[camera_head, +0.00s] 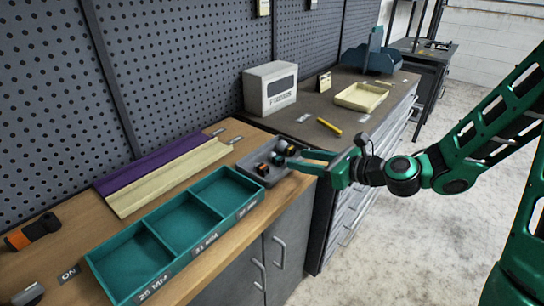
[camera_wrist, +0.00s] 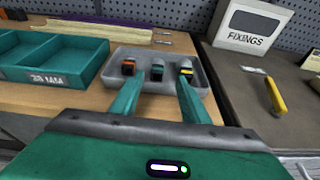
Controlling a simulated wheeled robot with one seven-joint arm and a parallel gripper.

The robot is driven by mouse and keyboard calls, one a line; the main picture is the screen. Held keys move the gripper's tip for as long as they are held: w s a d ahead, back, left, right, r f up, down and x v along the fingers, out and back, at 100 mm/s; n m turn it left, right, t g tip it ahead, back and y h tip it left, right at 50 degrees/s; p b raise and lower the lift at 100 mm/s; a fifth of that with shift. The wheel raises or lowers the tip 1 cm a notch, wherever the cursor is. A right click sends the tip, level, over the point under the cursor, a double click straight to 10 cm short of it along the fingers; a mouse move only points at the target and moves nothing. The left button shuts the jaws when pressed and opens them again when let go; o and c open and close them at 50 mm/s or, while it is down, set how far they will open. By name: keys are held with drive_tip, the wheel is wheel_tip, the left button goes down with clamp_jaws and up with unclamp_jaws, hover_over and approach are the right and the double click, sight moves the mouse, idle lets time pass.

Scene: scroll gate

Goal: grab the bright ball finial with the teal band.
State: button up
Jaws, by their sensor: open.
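A finial with a teal band (camera_wrist: 157,73) stands in the grey tray (camera_wrist: 203,77), in the middle of a row of three in the wrist view. Its top looks greyish; its exact shape is too small to tell. A finial with an orange band (camera_wrist: 128,67) is to its left, and one with a yellow band (camera_wrist: 186,70) to its right. My gripper (camera_wrist: 160,82) is open, its two green fingers reaching over the tray's near edge, with the teal-banded finial ahead between them. In the head view my gripper (camera_head: 292,159) is at the tray (camera_head: 252,159), partly hiding the finials.
A teal three-part bin (camera_head: 180,222) lies left of the tray. Purple (camera_head: 160,162) and cream (camera_head: 172,175) strips lie behind it. A white FIXINGS box (camera_head: 270,88), yellow marker (camera_head: 329,127) and cream tray (camera_head: 361,97) are on the darker bench. The pegboard wall (camera_head: 180,60) stands behind.

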sight(278, 157)
drive_tip(key=x, duration=0.4)
drive_tip(key=shift+s+a, duration=0.1)
drive_tip(key=shift+a, duration=0.3)
drive_tip(key=shift+x, duration=3.1)
drive_tip(key=shift+d+f, duration=0.15)
clamp_jaws()
